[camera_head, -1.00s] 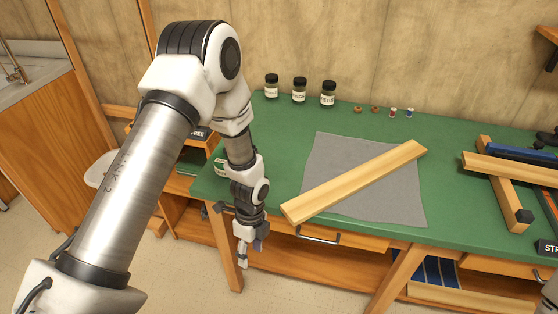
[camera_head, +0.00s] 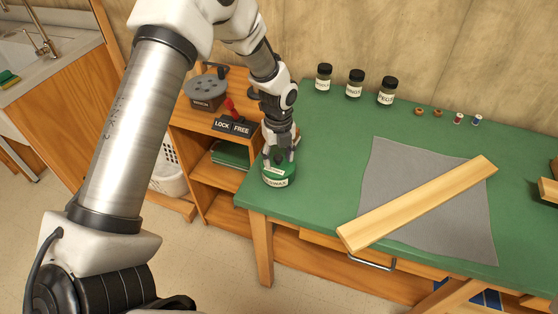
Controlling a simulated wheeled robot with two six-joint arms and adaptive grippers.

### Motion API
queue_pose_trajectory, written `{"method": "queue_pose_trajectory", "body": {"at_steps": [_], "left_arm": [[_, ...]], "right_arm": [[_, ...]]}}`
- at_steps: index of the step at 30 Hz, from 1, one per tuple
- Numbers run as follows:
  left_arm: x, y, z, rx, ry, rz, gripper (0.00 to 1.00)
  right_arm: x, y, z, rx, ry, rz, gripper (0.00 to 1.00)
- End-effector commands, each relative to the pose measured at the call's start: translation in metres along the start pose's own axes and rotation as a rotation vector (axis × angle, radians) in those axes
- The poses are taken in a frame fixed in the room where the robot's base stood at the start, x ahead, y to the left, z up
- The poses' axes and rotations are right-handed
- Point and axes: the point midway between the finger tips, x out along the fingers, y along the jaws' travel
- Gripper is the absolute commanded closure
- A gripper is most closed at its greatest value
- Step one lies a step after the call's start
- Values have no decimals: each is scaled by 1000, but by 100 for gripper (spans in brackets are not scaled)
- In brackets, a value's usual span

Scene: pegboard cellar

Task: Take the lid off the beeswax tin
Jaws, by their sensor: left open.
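The beeswax tin (camera_head: 278,181) stands upright at the left end of the green workbench. It is a round green tin with a pale label, only partly readable, on its side. Its green lid (camera_head: 271,169) is on top, partly hidden by my left gripper. My left gripper (camera_head: 279,157) points down over the tin with its fingers open at the lid. I cannot tell whether the fingers touch the lid. My right gripper is not in view.
A wooden board (camera_head: 420,202) lies across a grey cloth (camera_head: 385,165) on the workbench (camera_head: 320,150). Several dark-capped jars (camera_head: 355,84) stand at the back. A low wooden cabinet with a lock/free sign (camera_head: 232,127) and a round grey device (camera_head: 206,90) stands left of the bench.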

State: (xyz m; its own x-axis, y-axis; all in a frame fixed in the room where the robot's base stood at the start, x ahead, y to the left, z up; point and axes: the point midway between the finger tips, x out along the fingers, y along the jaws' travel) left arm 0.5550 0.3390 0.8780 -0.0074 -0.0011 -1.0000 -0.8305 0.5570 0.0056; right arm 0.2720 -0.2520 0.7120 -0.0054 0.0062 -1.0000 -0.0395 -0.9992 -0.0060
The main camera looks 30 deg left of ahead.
Motion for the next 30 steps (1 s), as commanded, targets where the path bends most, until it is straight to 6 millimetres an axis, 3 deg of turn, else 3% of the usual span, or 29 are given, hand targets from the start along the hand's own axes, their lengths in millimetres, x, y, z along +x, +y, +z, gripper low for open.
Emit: {"method": "queue_pose_trajectory", "body": {"at_steps": [5, 9, 10, 23, 30], "left_arm": [[1, 0, 0, 0, -1, -1, 45], [0, 0, 0, 0, -1, -1, 95], [1, 0, 0, 0, -1, -1, 100], [0, 0, 0, 0, 0, -1, 100], [-20, -1, 1, 0, -3, -4, 100]], "right_arm": [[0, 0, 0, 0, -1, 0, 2], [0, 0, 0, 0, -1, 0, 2], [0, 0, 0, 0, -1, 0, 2], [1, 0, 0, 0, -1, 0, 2], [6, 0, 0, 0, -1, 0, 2]]}}
